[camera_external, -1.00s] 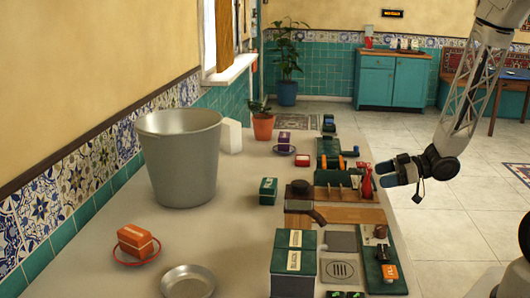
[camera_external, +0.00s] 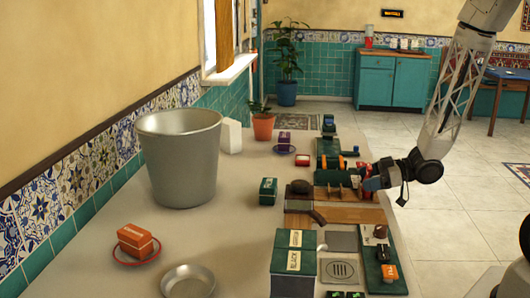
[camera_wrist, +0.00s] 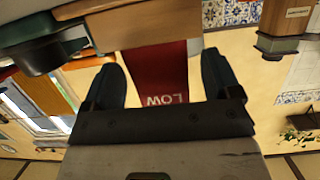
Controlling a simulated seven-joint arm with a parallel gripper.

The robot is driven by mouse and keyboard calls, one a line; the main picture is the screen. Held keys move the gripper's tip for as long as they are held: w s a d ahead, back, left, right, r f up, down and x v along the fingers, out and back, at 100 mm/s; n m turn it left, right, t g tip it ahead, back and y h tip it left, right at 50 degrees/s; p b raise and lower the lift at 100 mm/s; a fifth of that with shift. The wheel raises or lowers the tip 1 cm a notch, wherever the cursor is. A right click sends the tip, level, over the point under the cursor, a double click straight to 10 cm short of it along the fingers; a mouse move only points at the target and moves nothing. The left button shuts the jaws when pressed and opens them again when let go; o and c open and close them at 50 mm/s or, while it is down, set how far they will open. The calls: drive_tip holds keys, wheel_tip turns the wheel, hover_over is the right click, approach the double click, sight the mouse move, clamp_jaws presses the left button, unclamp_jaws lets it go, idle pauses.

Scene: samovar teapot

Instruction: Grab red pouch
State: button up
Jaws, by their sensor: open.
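The red pouch (camera_wrist: 163,75) shows in the wrist view as a dark red cloth-like piece with upside-down white letters "LOW". It lies between the two dark fingers of my gripper (camera_wrist: 165,85), with a gap to each finger. In the external view my gripper (camera_external: 368,178) is at the right edge of the counter, by the wooden rack, and hides most of the pouch. A small red part (camera_external: 366,170) shows just above the fingers. My gripper is open around the pouch; whether either finger touches it cannot be told.
A wooden board (camera_external: 350,214) and a slotted wooden rack (camera_external: 328,193) lie beside my gripper. The floor side at right is open.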

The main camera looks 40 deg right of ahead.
drive_tip(key=shift+a, duration=0.1)
drive_tip(key=shift+c, duration=0.3)
drive_tip(key=c, duration=1)
